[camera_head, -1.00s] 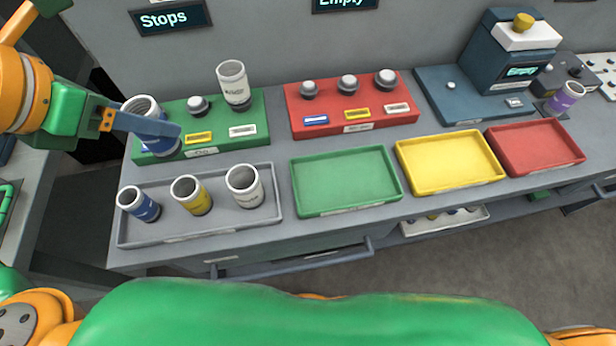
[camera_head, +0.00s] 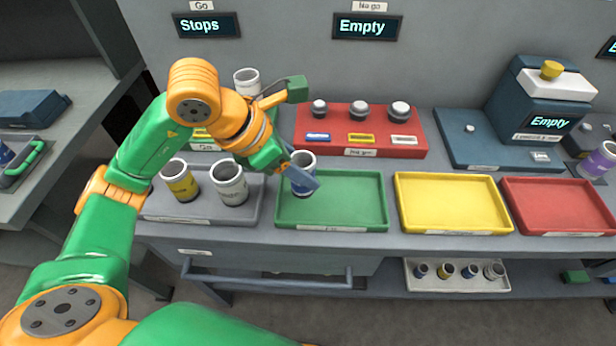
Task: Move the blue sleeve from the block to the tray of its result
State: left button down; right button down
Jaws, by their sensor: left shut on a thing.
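My left gripper (camera_head: 305,181) is shut on the blue sleeve (camera_head: 302,160), a white tube with a blue band. It holds the sleeve upright over the left part of the green tray (camera_head: 350,227). I cannot tell whether the sleeve's bottom touches the tray. The green block (camera_head: 285,128) is mostly hidden behind my left arm; a white sleeve (camera_head: 246,82) stands at it. The yellow tray (camera_head: 455,205) and the red tray (camera_head: 562,208) are empty. My right gripper is out of view.
A grey tray (camera_head: 170,214) left of the green tray shows a yellow sleeve (camera_head: 181,184) and a white one (camera_head: 229,186). The red block (camera_head: 360,145) with several grey-topped posts stands behind the green tray. A blue station (camera_head: 550,95) reading "Empty" is at the right.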

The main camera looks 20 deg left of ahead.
pick_arm(q)
jog(key=f, duration=0.2)
jog(key=w+f, duration=0.1)
jog(key=f, duration=0.1)
jog(key=shift+w+f+p, duration=0.15)
jog(key=shift+f+p, duration=0.15)
jog(key=shift+p, duration=0.05)
jog(key=shift+d, duration=0.1)
jog(key=shift+f+b, duration=0.2)
jog(key=shift+b, duration=0.1)
jog(key=shift+c, duration=1.4)
grip_release()
jog(key=shift+r, duration=0.1)
jog(key=shift+r+p, duration=0.4)
jog(key=shift+p, duration=0.1)
jog(key=v, duration=1.1)
jog(key=shift+s+a, duration=0.25)
